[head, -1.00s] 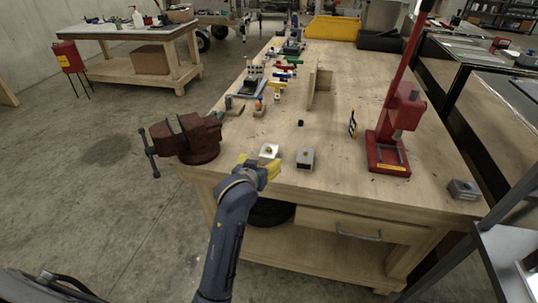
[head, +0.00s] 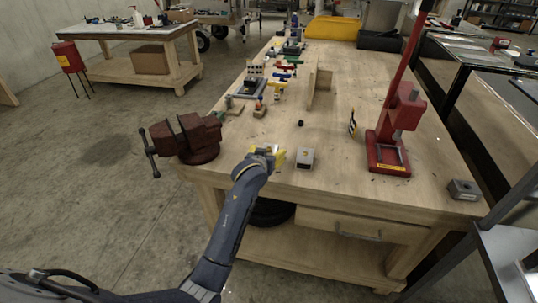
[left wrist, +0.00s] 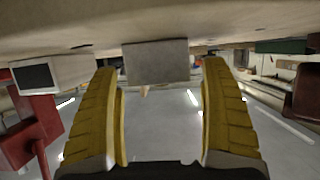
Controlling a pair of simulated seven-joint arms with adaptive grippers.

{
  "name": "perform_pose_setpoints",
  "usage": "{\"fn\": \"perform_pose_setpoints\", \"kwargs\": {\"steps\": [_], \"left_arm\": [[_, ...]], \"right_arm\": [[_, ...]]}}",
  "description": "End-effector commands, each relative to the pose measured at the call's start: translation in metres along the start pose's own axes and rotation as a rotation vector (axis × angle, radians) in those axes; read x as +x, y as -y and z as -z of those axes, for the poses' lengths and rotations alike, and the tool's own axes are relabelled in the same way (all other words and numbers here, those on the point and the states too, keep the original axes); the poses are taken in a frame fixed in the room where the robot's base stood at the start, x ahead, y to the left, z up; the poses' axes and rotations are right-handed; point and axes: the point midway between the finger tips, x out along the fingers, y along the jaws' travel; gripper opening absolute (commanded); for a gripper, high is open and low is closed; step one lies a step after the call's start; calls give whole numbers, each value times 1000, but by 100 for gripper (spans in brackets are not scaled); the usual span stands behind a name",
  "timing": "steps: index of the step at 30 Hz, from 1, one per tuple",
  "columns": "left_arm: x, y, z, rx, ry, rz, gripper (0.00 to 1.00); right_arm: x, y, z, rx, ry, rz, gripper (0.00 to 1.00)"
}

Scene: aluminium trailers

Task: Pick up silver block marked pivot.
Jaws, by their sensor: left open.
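Two silver-grey blocks are on the wooden workbench (head: 345,120) near its front edge. One block (head: 305,158) stands bare to the right of my left gripper; it also shows at the left of the left wrist view (left wrist: 52,74), with a dark opening in its face. The other block (left wrist: 155,61) lies between the two yellow fingers in the left wrist view, with a gap on each side; in the head view the gripper mostly hides it. My left gripper (head: 274,157) is open. No marking is legible on either block. My right gripper is out of view.
A dark red vise (head: 186,138) stands left of my gripper. A red arbor press (head: 389,135) stands to the right. Another metal block (head: 463,190) sits at the right corner. Small coloured parts line the bench's left side.

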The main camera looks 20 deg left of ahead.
Motion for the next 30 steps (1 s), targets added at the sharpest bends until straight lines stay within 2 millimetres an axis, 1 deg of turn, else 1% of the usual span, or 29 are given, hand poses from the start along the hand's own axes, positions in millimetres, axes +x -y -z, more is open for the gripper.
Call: {"fn": "perform_pose_setpoints", "kwargs": {"steps": [1,3,6,10,17,30], "left_arm": [[6,0,1,2,1,1,80],[13,0,0,2,1,0,80],[20,0,0,2,1,0,80],[24,0,0,1,-1,0,80],[24,0,0,1,0,0,80],[24,0,0,1,0,0,29]], "right_arm": [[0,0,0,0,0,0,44],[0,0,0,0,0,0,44],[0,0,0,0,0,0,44],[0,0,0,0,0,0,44],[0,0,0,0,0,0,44],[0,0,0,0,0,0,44]]}}
